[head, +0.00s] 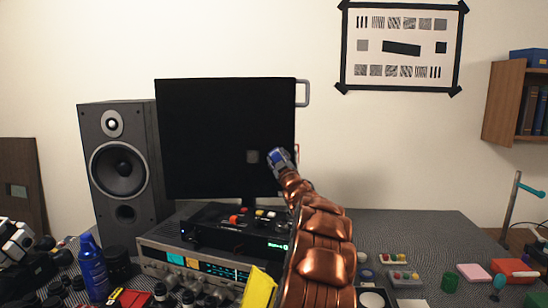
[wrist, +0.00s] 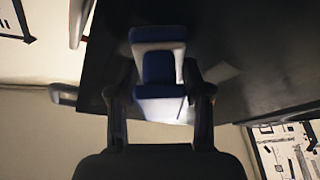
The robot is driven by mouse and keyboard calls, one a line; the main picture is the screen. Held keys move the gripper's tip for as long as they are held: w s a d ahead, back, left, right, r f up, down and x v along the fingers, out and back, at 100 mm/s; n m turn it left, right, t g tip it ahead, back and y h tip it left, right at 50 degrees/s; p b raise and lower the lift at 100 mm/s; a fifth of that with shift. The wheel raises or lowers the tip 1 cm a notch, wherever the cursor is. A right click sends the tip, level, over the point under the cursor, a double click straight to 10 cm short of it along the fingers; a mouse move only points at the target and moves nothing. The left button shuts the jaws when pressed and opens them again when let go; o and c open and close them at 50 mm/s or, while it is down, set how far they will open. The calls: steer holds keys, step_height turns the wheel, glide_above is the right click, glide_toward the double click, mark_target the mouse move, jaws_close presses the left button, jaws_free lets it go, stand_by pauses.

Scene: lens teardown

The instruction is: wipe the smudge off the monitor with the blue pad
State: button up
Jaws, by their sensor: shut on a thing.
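The monitor (head: 205,125) is a black upright screen in the middle of the head view; its dark surface also fills the upper right of the wrist view (wrist: 270,65). The smudge (head: 252,157) is a small grey square patch on the lower right of the screen. My gripper (head: 280,159) is in front of the screen's right edge, just right of the smudge. It is shut on the blue pad (head: 277,155), a blue and white block that shows between the fingers in the wrist view (wrist: 159,68). I cannot tell whether the pad touches the screen.
A tall speaker (head: 120,170) stands left of the monitor. A silver receiver (head: 185,268) and a black device (head: 215,232) with coloured items on top are below the screen. Small items crowd the front of the table. A grey handle (head: 304,93) sticks out at the monitor's upper right.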

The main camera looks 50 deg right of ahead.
steer(key=s+d+p, duration=0.2)
steer(key=shift+s+d, duration=0.3)
steer(key=shift+d, duration=0.05)
stand_by(0.4)
